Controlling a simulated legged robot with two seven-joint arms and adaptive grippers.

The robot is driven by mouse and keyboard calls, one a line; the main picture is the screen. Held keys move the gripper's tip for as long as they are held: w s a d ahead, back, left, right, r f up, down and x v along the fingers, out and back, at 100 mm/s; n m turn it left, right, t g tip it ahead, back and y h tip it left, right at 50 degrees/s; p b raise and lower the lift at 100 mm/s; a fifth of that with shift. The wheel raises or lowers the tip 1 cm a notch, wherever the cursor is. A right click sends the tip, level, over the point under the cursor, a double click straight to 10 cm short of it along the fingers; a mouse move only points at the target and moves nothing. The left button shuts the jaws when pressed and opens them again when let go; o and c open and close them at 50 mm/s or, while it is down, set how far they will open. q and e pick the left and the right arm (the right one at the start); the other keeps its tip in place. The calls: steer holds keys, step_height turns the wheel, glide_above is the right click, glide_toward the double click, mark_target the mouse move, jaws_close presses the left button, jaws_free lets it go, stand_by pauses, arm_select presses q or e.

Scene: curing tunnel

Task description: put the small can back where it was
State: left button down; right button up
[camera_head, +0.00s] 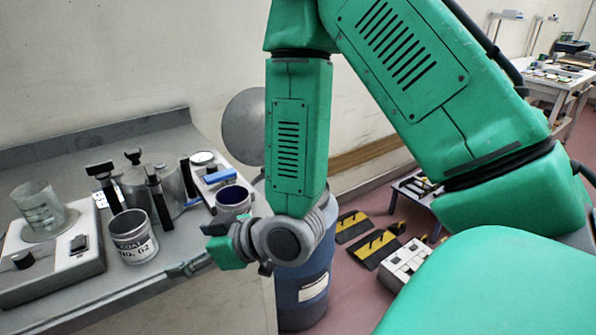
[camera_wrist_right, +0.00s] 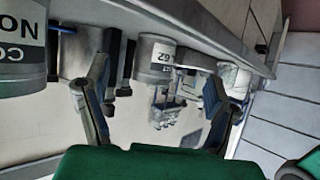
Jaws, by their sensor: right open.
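Another labelled can (camera_wrist_right: 22,45) is large at the left edge. I cannot tell which one is the task's small can. My left gripper is not in view.
The grey counter (camera_head: 112,300) holds a glass beaker (camera_head: 40,210) on a hot plate device (camera_head: 50,262), a metal pot (camera_head: 152,180) with black handles, and a device (camera_head: 205,170) behind. A blue barrel (camera_head: 304,285) stands beside the counter. Yellow-black blocks (camera_head: 376,247) lie on the floor.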

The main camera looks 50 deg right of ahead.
steer(key=s+d+f+m+g+h, duration=0.2)
steer(key=s+f+g, duration=0.3)
steer(key=s+f, duration=0.7)
steer(key=s+d+f+m+g+h, duration=0.1)
steer(key=s+d+f+g+h, duration=0.2)
steer(key=s+f, duration=0.9)
steer(key=d+f+g, duration=0.1)
steer(key=g, duration=0.2)
steer(key=shift+d+m, duration=0.2)
steer(key=shift+m, duration=0.2)
steer(key=shift+f, duration=0.1)
